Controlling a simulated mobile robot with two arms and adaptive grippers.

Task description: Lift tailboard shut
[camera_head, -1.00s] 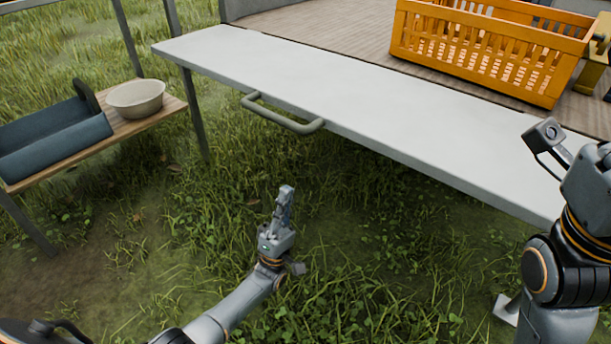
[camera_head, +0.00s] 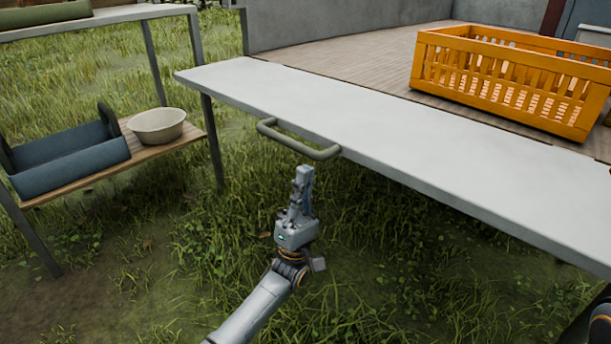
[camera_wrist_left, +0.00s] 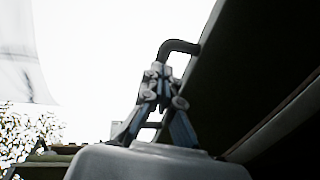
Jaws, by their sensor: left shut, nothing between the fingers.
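The tailboard (camera_head: 390,125) is a pale grey panel lowered flat, level with the wooden load bed. A grey-green bar handle (camera_head: 297,143) sticks out from its outer edge. My left gripper (camera_head: 304,172) is shut and empty, fingers pointing up, just below and in front of the handle's right part. In the left wrist view the shut fingertips (camera_wrist_left: 160,70) show near the handle (camera_wrist_left: 180,47), with the tailboard's dark underside (camera_wrist_left: 255,70) at right. I cannot tell whether they touch it. My right gripper is out of view; only a bit of that arm shows at the lower right corner.
An orange crate (camera_head: 510,85) stands on the load bed (camera_head: 375,55) behind the tailboard. At left, a rack's wooden shelf (camera_head: 170,148) holds a cream bowl (camera_head: 157,125) and a dark blue-grey carrier (camera_head: 70,155). Grass below the tailboard is clear.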

